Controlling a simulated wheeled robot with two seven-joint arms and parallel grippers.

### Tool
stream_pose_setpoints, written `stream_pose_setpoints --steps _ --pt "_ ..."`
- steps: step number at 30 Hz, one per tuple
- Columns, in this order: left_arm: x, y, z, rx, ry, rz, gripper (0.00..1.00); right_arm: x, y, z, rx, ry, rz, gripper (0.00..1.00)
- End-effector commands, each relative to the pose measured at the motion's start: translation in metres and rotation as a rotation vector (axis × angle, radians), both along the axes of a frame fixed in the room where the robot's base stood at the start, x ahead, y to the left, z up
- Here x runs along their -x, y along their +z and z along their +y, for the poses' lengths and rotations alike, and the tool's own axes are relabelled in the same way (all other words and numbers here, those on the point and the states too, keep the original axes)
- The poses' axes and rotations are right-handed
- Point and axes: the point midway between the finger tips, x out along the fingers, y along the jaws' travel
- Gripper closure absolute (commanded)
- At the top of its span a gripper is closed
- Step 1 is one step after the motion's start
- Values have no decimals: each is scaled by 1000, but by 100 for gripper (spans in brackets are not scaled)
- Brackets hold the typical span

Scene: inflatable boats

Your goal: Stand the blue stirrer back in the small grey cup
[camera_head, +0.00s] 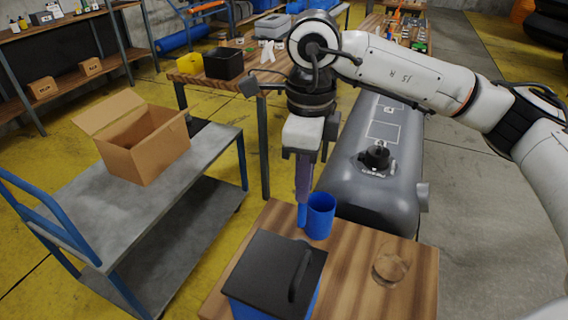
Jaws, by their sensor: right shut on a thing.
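My right gripper (303,192) points down over the wooden table, its jaws shut on a narrow blue piece (302,214) that I take for the stirrer. Most of that piece is hidden by the fingers. Its lower part shows right beside the left side of a blue cup (321,217); I cannot tell whether they touch. I cannot make out a small grey cup for certain. A see-through, brownish cup (391,265) stands at the right of the table. My left gripper is not in view.
A blue box with a black handled lid (275,268) stands at the front of the wooden table (350,290). A grey tank (375,180) lies behind it. A cart (130,215) with an open cardboard box (140,140) stands at the left.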

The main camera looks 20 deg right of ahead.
Motion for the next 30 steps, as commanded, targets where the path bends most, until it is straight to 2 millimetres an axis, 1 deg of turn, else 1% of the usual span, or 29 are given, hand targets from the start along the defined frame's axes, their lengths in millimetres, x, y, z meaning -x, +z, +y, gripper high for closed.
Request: stream_pose_setpoints --steps 1,3,6,9,14,18,23,26,30 --pt "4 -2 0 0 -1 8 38 1 -8 -1 1 1 6 100" --pt "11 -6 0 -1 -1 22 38 1 -16 0 -1 2 9 100" --pt "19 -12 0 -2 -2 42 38 1 -22 0 -2 4 12 100" --pt "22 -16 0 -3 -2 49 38 1 -26 0 -1 4 12 100" --pt "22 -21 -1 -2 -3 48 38 2 -35 0 -1 3 12 100" --pt "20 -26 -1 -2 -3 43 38 2 -47 0 -2 3 12 100" --pt "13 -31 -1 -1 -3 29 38 2 -63 -1 -1 3 12 100" --pt "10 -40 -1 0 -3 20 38 2 -75 0 -2 3 12 100" --pt "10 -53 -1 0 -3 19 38 2 -89 0 -2 3 12 100"
